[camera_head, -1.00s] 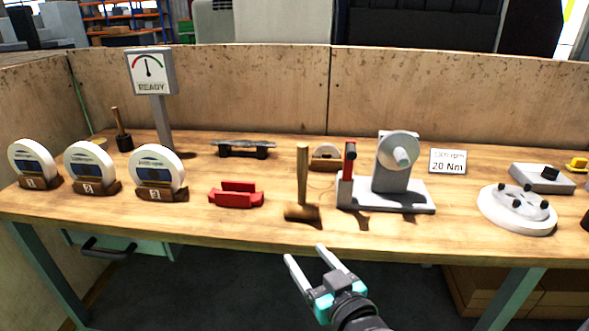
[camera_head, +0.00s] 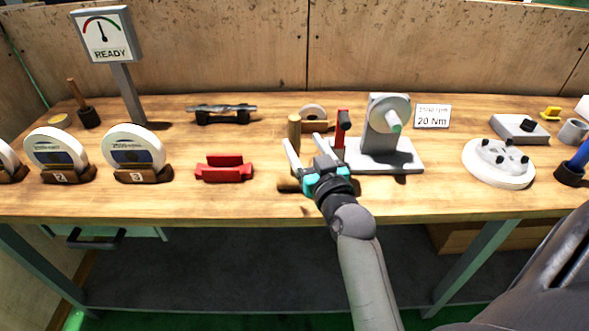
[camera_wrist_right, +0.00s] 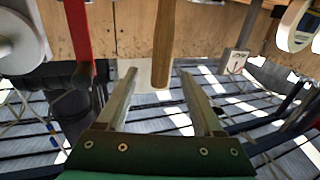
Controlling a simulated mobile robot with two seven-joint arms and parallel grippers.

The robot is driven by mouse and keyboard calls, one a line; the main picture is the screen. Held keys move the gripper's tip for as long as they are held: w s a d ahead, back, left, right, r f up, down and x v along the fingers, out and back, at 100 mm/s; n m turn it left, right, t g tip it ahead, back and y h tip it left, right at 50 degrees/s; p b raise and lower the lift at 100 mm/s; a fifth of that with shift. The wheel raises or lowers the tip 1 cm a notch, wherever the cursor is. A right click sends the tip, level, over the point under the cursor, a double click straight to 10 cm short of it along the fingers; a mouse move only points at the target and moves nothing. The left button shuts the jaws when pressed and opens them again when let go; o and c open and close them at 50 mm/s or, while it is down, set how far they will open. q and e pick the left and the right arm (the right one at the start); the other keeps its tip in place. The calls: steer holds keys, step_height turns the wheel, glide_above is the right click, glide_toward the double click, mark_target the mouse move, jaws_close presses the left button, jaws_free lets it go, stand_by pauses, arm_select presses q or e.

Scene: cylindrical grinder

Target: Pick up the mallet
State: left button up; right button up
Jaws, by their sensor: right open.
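The mallet stands with its light wooden handle (camera_head: 294,131) upright near the middle of the workbench. Its brown head (camera_head: 287,187) rests at the bench's front, partly hidden by my right gripper. My right gripper (camera_head: 304,139) is open, its two fingers pointing toward the back of the bench, close to the handle. Whether the handle is between the fingers in depth, I cannot tell. My left gripper is not in view.
A grey fixture (camera_head: 384,130) with a red lever (camera_head: 341,130) stands just right of the gripper. A red holder (camera_head: 224,170) lies to the left. A dark-headed tool (camera_head: 88,116) with a wooden handle stands back left. Bench (camera_head: 240,205) front is clear.

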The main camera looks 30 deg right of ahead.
mark_target(291, 124)
steer(key=shift+b+x, duration=0.65)
steer(key=shift+x, duration=3.7)
steer(key=shift+f, duration=0.1)
steer(key=shift+a, duration=0.1)
jaws_close()
